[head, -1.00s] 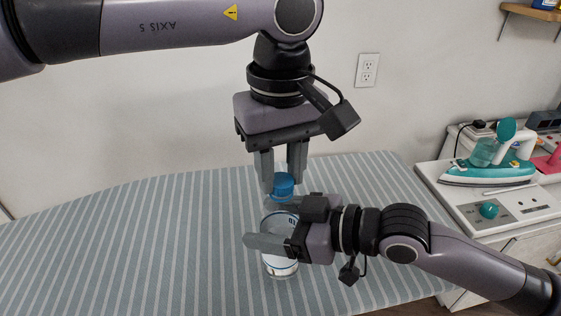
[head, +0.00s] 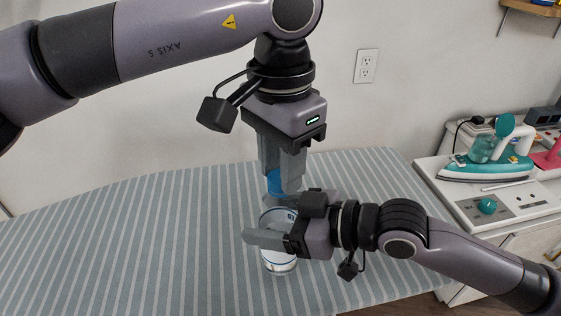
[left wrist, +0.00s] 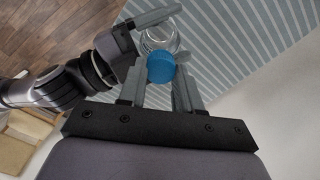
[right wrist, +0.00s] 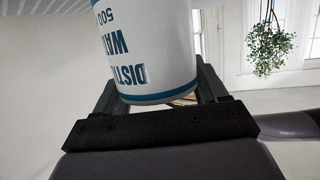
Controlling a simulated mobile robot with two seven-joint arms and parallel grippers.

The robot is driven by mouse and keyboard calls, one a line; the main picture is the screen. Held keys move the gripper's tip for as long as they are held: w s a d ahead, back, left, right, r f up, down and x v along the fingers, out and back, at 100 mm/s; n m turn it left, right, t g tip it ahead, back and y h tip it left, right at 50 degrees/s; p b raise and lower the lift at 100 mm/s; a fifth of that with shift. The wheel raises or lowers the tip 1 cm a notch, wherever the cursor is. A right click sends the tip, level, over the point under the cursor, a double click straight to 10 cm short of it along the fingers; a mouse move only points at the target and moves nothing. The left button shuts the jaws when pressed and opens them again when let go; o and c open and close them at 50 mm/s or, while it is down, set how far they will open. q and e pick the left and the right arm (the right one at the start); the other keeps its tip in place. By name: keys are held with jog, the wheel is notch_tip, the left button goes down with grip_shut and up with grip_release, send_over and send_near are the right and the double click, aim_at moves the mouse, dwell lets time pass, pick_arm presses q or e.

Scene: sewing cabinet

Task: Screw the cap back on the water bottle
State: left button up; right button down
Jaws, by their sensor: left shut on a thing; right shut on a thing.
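The water bottle (head: 280,263), clear with a white-and-blue label, stands upright on the striped board. My right gripper (head: 258,221) is shut around its upper part from the right. Its label, with dark blue lettering, fills the upper middle of the right wrist view (right wrist: 150,55). The blue cap (head: 274,182) is between the fingers of my left gripper (head: 282,187), which points down from above the bottle. In the left wrist view the cap (left wrist: 161,67) overlaps the bottle's clear top (left wrist: 158,38). Whether the cap touches the bottle's neck is hidden.
The striped ironing board (head: 130,240) is clear to the left of the bottle. At the right, a teal-and-white iron (head: 488,168) and a teal knob (head: 487,205) are on a white cabinet top. A wall with an outlet (head: 366,66) stands behind.

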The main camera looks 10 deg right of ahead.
pick_arm(q)
jog(key=shift+m, duration=0.7)
jog(key=o, duration=1.1)
jog(key=shift+r, duration=2.3)
jog(key=shift+c, duration=0.4)
